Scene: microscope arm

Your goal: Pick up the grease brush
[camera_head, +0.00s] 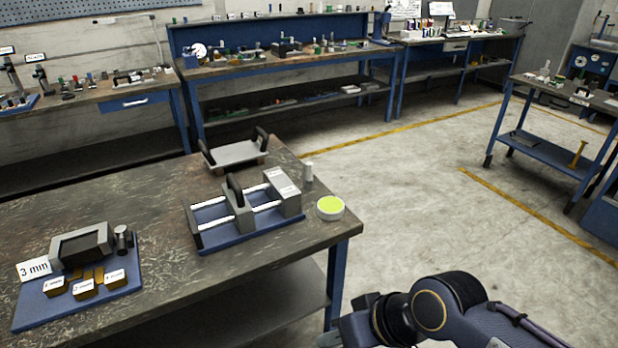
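I cannot make out a grease brush for certain. My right gripper (335,338) is low in the picture, in front of the bench's right corner and apart from these things. Its fingers are mostly cut off by the bottom edge, so its opening is hidden. My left gripper is not in view.
The near workbench (165,208) holds a blue-based slide fixture (218,233), a grey tray with black handles (236,153) and a blue plate (38,312) with a grey block and labelled brass pieces. The bench's front middle is bare. Open floor (415,195) lies to the right.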

